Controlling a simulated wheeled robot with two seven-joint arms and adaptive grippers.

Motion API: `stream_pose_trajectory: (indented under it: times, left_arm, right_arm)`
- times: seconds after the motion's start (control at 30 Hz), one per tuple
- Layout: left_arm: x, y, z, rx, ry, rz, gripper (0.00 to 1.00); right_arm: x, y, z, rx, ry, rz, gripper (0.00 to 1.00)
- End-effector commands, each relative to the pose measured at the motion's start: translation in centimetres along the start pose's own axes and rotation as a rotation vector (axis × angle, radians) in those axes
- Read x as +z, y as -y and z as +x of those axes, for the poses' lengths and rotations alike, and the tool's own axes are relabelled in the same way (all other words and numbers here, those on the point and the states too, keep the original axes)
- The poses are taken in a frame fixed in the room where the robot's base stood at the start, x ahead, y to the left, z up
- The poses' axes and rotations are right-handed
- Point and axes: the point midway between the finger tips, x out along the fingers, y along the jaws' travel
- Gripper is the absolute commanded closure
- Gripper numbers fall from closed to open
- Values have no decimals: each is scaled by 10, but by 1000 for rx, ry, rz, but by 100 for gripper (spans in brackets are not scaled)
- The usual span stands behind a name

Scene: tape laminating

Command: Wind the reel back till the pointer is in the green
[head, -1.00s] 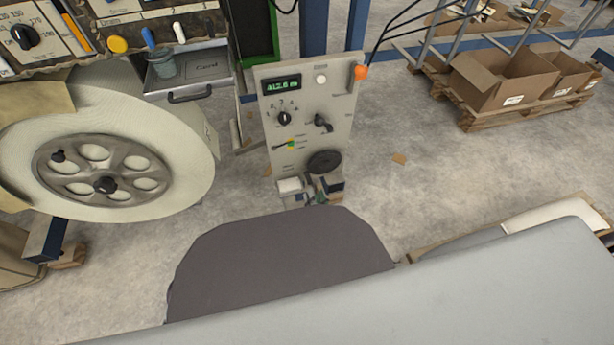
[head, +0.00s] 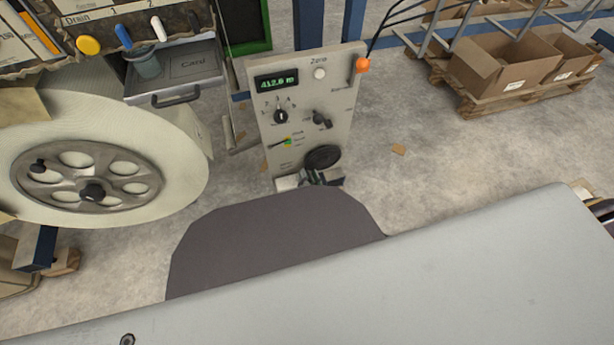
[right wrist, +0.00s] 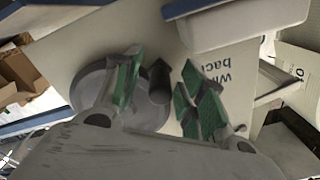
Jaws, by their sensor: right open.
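The large cream reel (head: 183,150) with its grey spoked hub stands at the left of the head view. The upright control panel (head: 340,110) carries a small gauge (head: 287,141) with a green patch; the pointer's exact place is too small to read. Low on the panel is a dark round handwheel (head: 322,157). My right gripper (head: 316,176) is just below it, partly hidden. In the right wrist view, my open green fingers (right wrist: 160,88) stand either side of a dark knob (right wrist: 160,80) on the grey wheel disc (right wrist: 88,88). Contact is unclear. My left gripper is out of view.
The panel has a green display (head: 277,82), a white button (head: 320,73), dials and an orange knob (head: 362,65). A card drawer (head: 178,95) juts out above the reel. Cardboard boxes (head: 515,75) sit on a pallet behind.

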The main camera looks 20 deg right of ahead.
Motion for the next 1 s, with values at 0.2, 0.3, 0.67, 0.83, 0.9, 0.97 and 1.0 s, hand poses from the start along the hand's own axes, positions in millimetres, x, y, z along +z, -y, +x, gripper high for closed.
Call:
stream_pose_trajectory:
  times: [0.2, 0.3, 0.67, 0.83, 0.9, 0.97, 1.0]
  left_arm:
    - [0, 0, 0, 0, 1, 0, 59]
    - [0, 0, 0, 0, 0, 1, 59]
    - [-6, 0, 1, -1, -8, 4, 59]
    - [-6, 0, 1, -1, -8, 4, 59]
    - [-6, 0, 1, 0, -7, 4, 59]
    - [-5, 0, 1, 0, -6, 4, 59]
    - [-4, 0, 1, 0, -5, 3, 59]
  right_arm:
    - [0, 0, 0, 0, 0, 0, 64]
    - [0, 0, 0, 0, 0, 0, 77]
    - [0, 0, 0, 0, 0, 0, 100]
    - [0, -1, 0, 0, 0, -4, 100]
    - [0, -1, 0, 1, 0, -10, 100]
    - [1, -2, 0, 2, 0, -18, 100]
    - [1, -3, 0, 2, 0, -23, 100]
